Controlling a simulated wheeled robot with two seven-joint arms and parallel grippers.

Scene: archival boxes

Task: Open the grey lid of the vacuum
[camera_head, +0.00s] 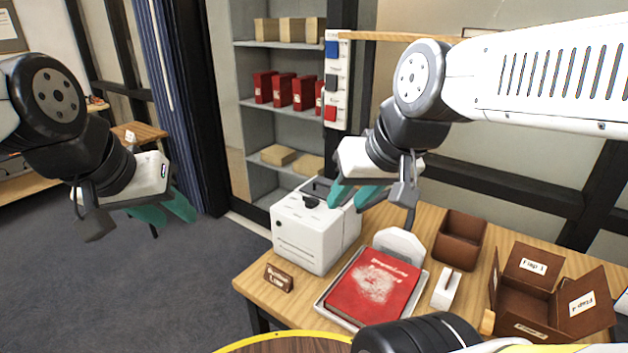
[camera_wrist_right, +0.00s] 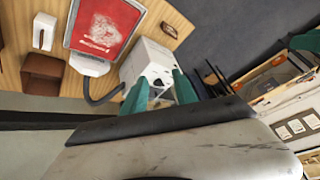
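The vacuum (camera_head: 305,238) is a white box on the left part of the wooden table, with a hose running to a pale nozzle (camera_head: 399,246). Its top has a small dark knob (camera_head: 311,202) and a dark grey part at the back, partly hidden by my right gripper; I cannot make out the lid's edges, and no raised lid shows. My right gripper (camera_head: 354,197) is open and empty, above and beside the box's right side. In the right wrist view the vacuum (camera_wrist_right: 150,62) shows between and beyond its teal fingers (camera_wrist_right: 160,92). My left gripper (camera_head: 170,212) is open and empty over the floor, left of the table.
A red book (camera_head: 372,288) lies in a white tray in front of the nozzle. A small wooden sign (camera_head: 279,278) stands at the table's left edge. A brown box (camera_head: 460,238), a white item (camera_head: 446,288) and an open flapped box (camera_head: 540,300) are to the right. Shelves (camera_head: 285,100) stand behind.

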